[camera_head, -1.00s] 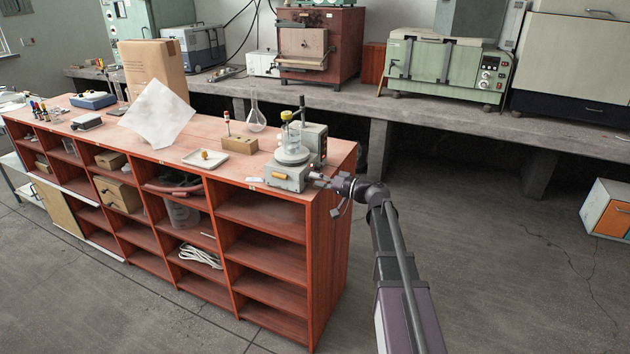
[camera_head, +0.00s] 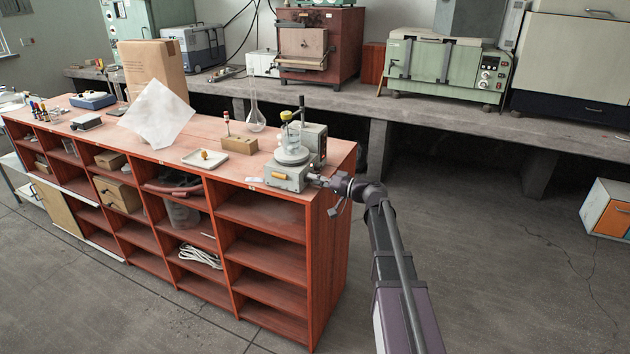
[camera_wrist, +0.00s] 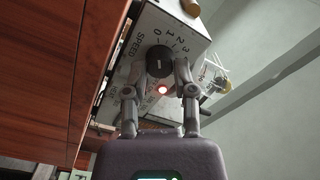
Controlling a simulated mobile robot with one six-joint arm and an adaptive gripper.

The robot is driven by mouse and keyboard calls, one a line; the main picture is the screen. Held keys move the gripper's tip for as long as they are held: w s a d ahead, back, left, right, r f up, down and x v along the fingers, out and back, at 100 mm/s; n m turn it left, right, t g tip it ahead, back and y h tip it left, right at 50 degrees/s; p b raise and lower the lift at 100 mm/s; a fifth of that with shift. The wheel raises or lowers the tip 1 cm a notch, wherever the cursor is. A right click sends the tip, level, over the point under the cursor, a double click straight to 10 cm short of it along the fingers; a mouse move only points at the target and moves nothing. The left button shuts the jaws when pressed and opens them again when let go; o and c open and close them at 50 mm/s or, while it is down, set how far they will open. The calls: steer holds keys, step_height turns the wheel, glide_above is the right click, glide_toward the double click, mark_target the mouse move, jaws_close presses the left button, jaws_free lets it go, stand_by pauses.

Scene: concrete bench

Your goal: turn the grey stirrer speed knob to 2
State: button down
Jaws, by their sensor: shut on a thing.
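The stirrer (camera_head: 292,165) is a grey unit with a round glass vessel on top, at the right end of the red shelf bench. In the wrist view its front panel (camera_wrist: 125,75) carries the word SPEED and a ring of numbers starting at 0. The dark grey speed knob (camera_wrist: 158,60) sits in the middle of that ring. My gripper (camera_wrist: 161,70) is shut on the knob, one finger at each side. The knob's exact setting is too small to read surely. In the head view my gripper (camera_head: 324,181) hides the knob.
A red lamp (camera_wrist: 162,88) glows on the panel between my fingers. A white tray (camera_head: 192,162), a wooden block (camera_head: 239,145) and a glass flask (camera_head: 256,118) stand left of the stirrer.

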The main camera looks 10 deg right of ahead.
steer(key=m, duration=0.5)
steer(key=shift+m, duration=2.3)
steer(key=shift+c, duration=2.2)
jaws_free()
steer(key=shift+f, duration=0.1)
